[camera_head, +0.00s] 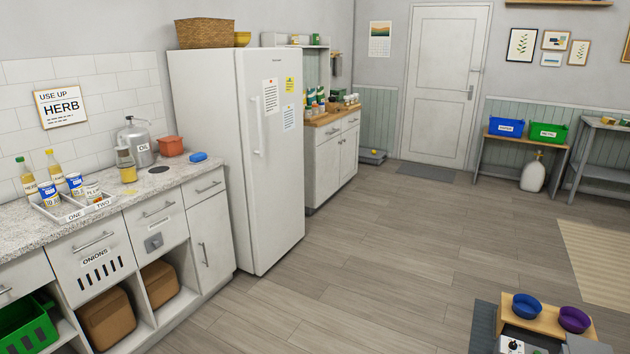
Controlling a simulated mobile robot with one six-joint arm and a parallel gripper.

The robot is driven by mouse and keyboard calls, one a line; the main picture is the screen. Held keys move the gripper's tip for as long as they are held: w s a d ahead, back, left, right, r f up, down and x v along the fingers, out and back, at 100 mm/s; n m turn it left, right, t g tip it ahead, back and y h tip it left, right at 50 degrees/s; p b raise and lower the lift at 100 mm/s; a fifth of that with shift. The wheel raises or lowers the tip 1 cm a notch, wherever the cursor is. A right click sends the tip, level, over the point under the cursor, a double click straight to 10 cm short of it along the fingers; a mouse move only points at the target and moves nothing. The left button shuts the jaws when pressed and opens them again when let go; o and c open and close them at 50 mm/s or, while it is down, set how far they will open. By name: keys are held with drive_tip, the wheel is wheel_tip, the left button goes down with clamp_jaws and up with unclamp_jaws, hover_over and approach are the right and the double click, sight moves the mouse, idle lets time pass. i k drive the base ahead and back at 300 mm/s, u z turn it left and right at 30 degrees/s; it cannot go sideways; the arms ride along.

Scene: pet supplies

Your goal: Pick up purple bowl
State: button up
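The purple bowl (574,319) sits on a low wooden stand (545,323) at the bottom right of the head view. A blue bowl (526,306) sits on the same stand to its left, with a gap between them. Both bowls look upright. Dark and light parts at the bottom edge cover the near side of the stand; I cannot tell what they are. My gripper cannot be made out in this view.
A counter (120,205) with bottles, cans and a tray runs along the left, beside a white fridge (270,150). A striped rug (600,260) lies at the right. The wooden floor (400,250) in the middle is clear.

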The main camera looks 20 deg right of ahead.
sight(574, 320)
drive_tip(key=z, duration=0.5)
drive_tip(key=i, duration=0.75)
drive_tip(key=z, duration=0.5)
drive_tip(key=i, duration=0.8)
drive_tip(key=z, duration=0.4)
drive_tip(key=i, duration=1.85)
drive_tip(key=z, duration=0.1)
